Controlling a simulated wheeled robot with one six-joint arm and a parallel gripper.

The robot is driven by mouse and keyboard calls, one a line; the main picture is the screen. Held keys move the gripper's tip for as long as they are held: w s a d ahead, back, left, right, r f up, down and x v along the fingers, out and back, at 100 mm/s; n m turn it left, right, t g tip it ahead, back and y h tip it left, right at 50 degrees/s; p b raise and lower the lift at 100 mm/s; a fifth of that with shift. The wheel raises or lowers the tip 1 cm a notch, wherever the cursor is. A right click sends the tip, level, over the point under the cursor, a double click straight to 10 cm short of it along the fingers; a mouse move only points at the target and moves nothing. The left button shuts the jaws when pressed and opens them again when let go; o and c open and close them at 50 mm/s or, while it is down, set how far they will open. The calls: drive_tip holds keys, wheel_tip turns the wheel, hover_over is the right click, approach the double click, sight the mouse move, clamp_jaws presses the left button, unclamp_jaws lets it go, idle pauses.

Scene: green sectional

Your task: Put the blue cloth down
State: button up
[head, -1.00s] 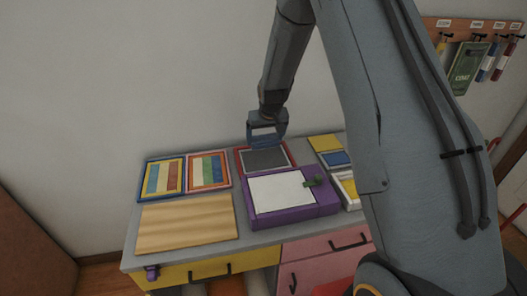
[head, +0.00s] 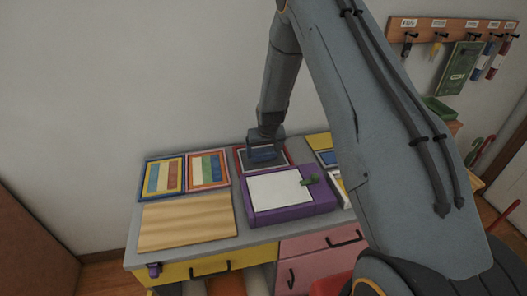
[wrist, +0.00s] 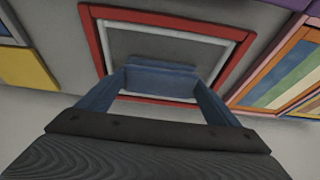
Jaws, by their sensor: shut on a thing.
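My gripper (head: 265,154) points down over the red-framed board with a dark grey middle (head: 284,163) at the back of the desk. In the wrist view, my gripper (wrist: 160,74) is shut on the blue cloth (wrist: 160,83), a small folded-looking block spanning the gap between the two blue fingers. The cloth lies over the grey middle of the red-framed board (wrist: 93,38), inside its white inner border. I cannot tell whether the cloth touches the board. In the head view, the cloth is hard to tell from the fingers.
A purple box with a white top (head: 335,196) stands just in front. Two striped framed boards (head: 207,170) lie to the left, with a wooden board (head: 187,222) before them. Yellow and blue items (head: 318,142) lie to the right. The wall is close behind.

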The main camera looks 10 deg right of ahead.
drive_tip(key=shift+f, duration=0.2)
drive_tip(key=o, duration=0.9)
drive_tip(key=shift+r, duration=0.1)
drive_tip(key=shift+r, duration=0.25)
drive_tip(key=b+v, duration=0.4)
drive_tip(key=v, duration=0.8)
drive_tip(key=s+r+g, duration=0.1)
drive_tip(key=s+r, duration=0.1)
drive_tip(key=s, duration=0.8)
drive_tip(key=s+r+g, duration=0.1)
drive_tip(key=s+r, duration=0.1)
drive_tip(key=s, duration=0.8)
drive_tip(key=s+r+g, duration=0.1)
drive_tip(key=s+r, duration=0.1)
drive_tip(key=s, duration=0.8)
drive_tip(key=shift+r, duration=0.2)
